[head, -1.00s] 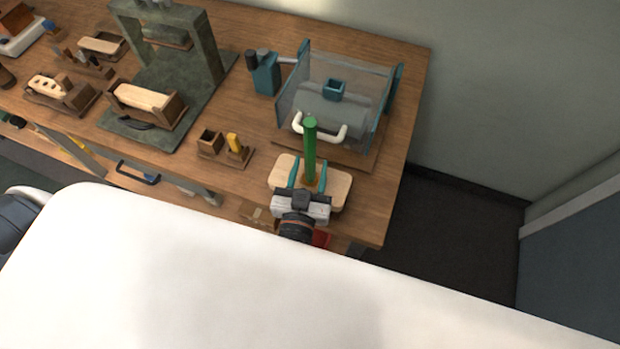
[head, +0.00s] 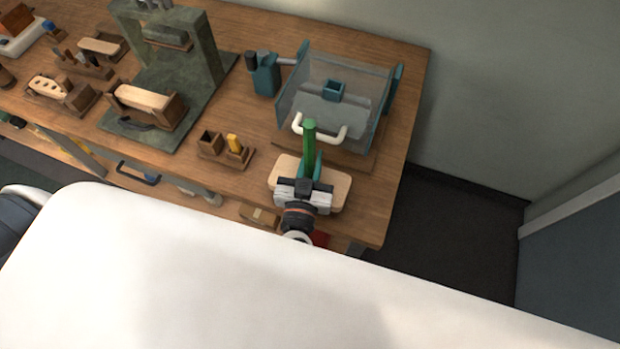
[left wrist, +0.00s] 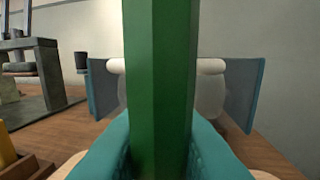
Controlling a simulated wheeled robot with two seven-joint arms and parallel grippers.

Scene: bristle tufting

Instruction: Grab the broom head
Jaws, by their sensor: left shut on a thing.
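A pale wooden block with rounded ends (head: 339,190) lies near the front right corner of the workbench. A tall green post (head: 310,138) stands upright over its middle; whether the two are joined is hidden. My left gripper (head: 309,172) comes in from the front with its teal fingers shut on the post's lower part. In the left wrist view, the green post (left wrist: 158,70) fills the centre, with the teal fingers (left wrist: 160,150) touching it on both sides. The post's foot is hidden there. My right gripper is in neither view.
Just behind the post stands a clear-sided box (head: 330,85) with a white handle (head: 298,122). A small wooden holder with a yellow piece (head: 234,145) is to the left. A green stone arch (head: 215,60) stands farther left. The bench's right edge is close.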

